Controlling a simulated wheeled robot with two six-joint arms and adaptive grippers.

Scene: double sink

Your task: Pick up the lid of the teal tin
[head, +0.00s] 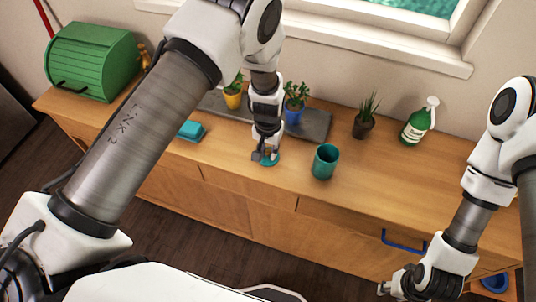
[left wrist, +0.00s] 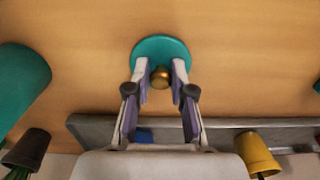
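The teal lid (head: 274,161) lies flat on the wooden counter, left of the open teal tin (head: 325,161). In the left wrist view the lid (left wrist: 161,45) is a round disc with a gold knob (left wrist: 160,80). My left gripper (head: 265,155) reaches straight down over the lid. The tin also shows at the left edge of the left wrist view (left wrist: 20,85). My right gripper (head: 385,289) is low at the front, away from the counter top; its fingers are too small to read.
A grey tray (head: 318,124) with a yellow pot (head: 233,99) and a blue pot (head: 293,115) is behind the lid. A dark potted plant (head: 363,126) and a green bottle (head: 415,127) stand right. A teal box (head: 191,130) and green bread bin (head: 90,60) stand left.

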